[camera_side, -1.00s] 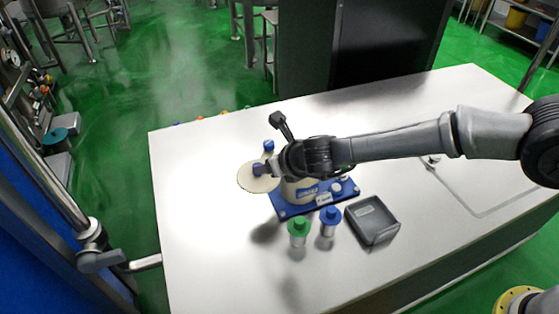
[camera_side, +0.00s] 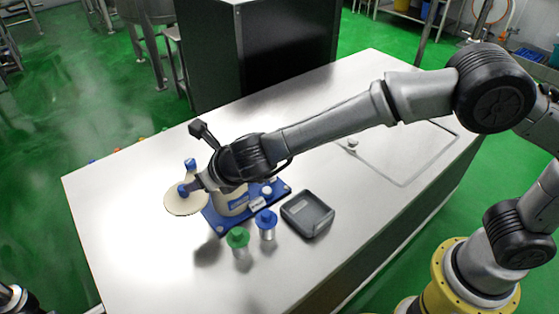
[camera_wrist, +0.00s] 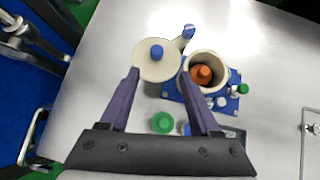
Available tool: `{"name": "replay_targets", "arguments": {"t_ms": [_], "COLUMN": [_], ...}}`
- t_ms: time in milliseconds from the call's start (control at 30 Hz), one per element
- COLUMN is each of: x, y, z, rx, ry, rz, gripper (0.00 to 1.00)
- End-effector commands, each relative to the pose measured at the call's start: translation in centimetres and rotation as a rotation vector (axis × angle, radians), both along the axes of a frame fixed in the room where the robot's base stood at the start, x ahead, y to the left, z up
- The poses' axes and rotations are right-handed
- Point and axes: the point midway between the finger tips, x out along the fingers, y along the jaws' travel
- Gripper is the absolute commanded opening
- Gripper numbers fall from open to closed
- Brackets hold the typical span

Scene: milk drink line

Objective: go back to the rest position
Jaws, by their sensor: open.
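My gripper (camera_wrist: 160,73) has two purple fingers, spread open with nothing held between them. In the side view my gripper (camera_side: 193,185) is low over the left part of the table, close to a round cream lid (camera_side: 180,206). In the wrist view the lid (camera_wrist: 150,70) with its blue knob (camera_wrist: 156,52) lies just beyond the fingertips, with the knob between their lines. I cannot tell the exact gap. A cream pot (camera_wrist: 222,75) on a blue base (camera_side: 219,221) stands to the right, open at the top, with an orange-brown thing (camera_wrist: 201,74) inside.
A blue-topped piece (camera_wrist: 189,32) stands beside lid and pot. A green-capped cylinder (camera_side: 238,238), a blue-capped cylinder (camera_side: 266,222) and a dark grey tray (camera_side: 308,214) are in front of the base. The table's left front (camera_side: 130,240) is clear. A black cabinet (camera_side: 260,50) stands behind the table.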

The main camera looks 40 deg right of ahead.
Motion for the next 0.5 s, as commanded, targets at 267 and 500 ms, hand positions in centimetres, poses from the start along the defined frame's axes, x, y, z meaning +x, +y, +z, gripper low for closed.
{"name": "replay_targets", "arguments": {"t_ms": [267, 500], "x": [4.2, 4.2], "y": [-7.1, -16.3], "z": [9.3, 23.4], "rx": [0.06, -0.117], "ry": [-0.13, -0.43], "rz": [-0.123, 0.014], "gripper": [0.63, 0.63]}}
